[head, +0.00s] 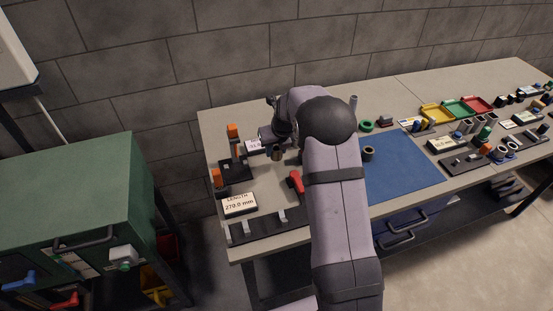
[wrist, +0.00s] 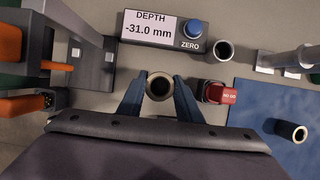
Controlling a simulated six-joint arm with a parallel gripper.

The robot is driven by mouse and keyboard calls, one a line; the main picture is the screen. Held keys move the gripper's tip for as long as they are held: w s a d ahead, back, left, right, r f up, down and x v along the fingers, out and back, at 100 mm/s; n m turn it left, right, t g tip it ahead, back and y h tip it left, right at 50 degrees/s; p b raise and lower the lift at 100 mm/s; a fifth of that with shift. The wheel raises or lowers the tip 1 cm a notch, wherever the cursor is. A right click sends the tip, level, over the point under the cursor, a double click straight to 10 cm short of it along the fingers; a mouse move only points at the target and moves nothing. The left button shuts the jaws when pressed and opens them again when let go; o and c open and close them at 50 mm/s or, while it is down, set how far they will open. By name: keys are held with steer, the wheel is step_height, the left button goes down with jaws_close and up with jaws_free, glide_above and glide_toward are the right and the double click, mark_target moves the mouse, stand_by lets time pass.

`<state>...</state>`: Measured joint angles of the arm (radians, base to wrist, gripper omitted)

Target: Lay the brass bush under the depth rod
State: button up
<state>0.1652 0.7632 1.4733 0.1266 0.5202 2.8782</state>
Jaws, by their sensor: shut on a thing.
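In the wrist view my gripper (wrist: 158,92) is shut on the brass bush (wrist: 159,76), a pale ring with a dark bore seen end-on between the two blue-grey fingers. The depth readout (wrist: 150,28) lies just beyond it and shows -31.0 mm. To the left is a fixture with a metal plate (wrist: 92,48) and orange handles (wrist: 10,42). A grey upright post (wrist: 294,58) stands at the far right; I cannot tell which part is the depth rod.
A red-topped block (wrist: 218,94) is close to the right finger, and a dark-bored tube (wrist: 222,50) stands beyond it. The blue mat (head: 405,175) carries another tube (head: 369,154). The length readout (head: 239,204) shows 270.0 mm. Coloured trays (head: 437,113) and many parts fill the right side.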

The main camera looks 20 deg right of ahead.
step_height(320, 180, up, 5)
steer(key=shift+r+b, duration=0.1)
steer(key=shift+b, duration=0.45)
steer(key=shift+d+r+p, duration=0.1)
steer(key=shift+r+p, duration=0.25)
steer(key=shift+p, duration=0.1)
steer(key=shift+s+f, duration=0.2)
steer(key=shift+s, duration=0.1)
steer(key=s+a+f+n, duration=0.1)
steer(key=a, duration=0.1)
steer(key=s+a+f+n+y, duration=0.1)
steer(key=s+a+f+n, duration=0.1)
steer(key=s+a+f+n+p, duration=0.1)
steer(key=a, duration=0.1)
steer(key=shift+s+a+f+n+y, duration=0.15)
steer(key=shift+s+f+n+y, duration=0.15)
steer(key=shift+s+y, duration=0.1)
steer(key=shift+w+a+n+g+y, duration=0.1)
steer(key=shift+a+n+g+y, duration=0.1)
steer(key=shift+n, duration=0.3)
steer(key=shift+a+n+g+y, duration=0.1)
steer(key=shift+n+g+y, duration=0.1)
steer(key=shift+n, duration=0.3)
steer(key=shift+n+g+y, duration=0.3)
steer(key=shift+n, duration=0.9)
steer(key=shift+r+p, duration=0.15)
steer(key=shift+p, duration=0.3)
